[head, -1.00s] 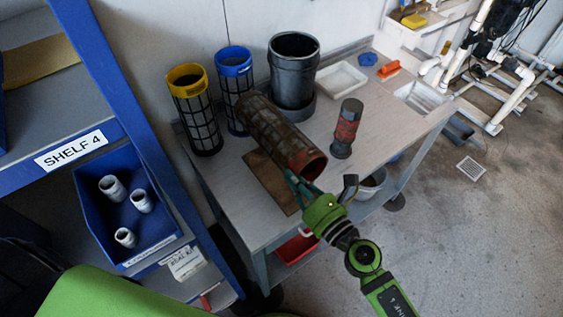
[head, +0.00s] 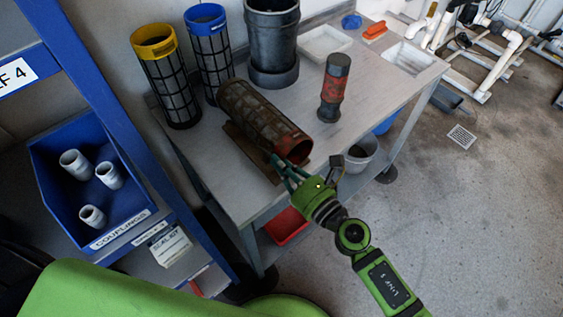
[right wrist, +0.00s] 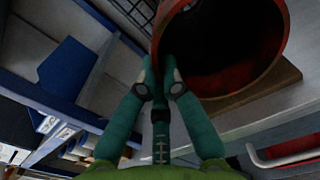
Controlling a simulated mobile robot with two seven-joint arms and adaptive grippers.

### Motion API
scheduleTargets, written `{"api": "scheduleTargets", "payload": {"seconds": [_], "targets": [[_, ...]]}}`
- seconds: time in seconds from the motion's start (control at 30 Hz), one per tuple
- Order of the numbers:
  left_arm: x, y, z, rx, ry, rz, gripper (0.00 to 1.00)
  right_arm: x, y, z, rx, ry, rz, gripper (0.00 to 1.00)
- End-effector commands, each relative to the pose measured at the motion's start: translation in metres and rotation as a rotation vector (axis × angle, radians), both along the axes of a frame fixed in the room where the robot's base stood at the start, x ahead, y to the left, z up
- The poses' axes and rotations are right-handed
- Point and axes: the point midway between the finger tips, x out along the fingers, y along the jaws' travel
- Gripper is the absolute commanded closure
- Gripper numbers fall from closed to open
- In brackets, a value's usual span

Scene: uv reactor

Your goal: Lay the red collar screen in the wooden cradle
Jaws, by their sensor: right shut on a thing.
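The red collar screen (head: 262,122), a rust-brown mesh cylinder with a red rim, lies tilted over the workbench with its red end toward me. My right gripper (head: 281,168) is shut on the wall of that red end. In the right wrist view the two teal fingers (right wrist: 159,80) meet at the rim of the red collar (right wrist: 272,75). The wooden cradle (head: 243,151) is a brown board on the bench, mostly hidden under the screen. It also shows in the right wrist view (right wrist: 262,92) below the collar. I cannot tell whether screen and cradle touch. My left gripper is out of view.
A yellow collar screen (head: 166,80), a blue collar screen (head: 210,55) and a dark grey vessel (head: 272,45) stand behind. A red-banded dark cylinder (head: 334,88) stands to the right. A blue shelf with a couplings bin (head: 125,220) is at left. The bench's right middle is clear.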

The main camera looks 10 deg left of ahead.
Motion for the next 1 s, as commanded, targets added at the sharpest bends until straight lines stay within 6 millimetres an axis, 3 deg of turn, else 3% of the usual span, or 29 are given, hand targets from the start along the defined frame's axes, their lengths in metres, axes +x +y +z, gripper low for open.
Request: {"api": "scheduleTargets", "payload": {"seconds": [0.37, 0.43, 0.47, 0.83, 1.0], "targets": [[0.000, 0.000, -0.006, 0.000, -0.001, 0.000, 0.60, 0.000, 0.000, -0.005, 0.001, -0.003, -0.001, 1.00], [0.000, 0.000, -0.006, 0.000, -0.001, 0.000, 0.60, 0.001, 0.000, -0.005, 0.002, -0.003, -0.001, 0.73], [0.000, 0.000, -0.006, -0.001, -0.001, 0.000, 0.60, 0.000, 0.000, -0.005, 0.002, -0.003, -0.001, 0.65], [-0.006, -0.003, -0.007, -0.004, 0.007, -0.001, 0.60, -0.002, -0.002, -0.008, -0.001, 0.002, 0.000, 0.65], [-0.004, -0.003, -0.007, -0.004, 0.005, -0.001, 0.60, -0.015, -0.019, -0.008, -0.001, 0.004, -0.001, 0.65]]}}
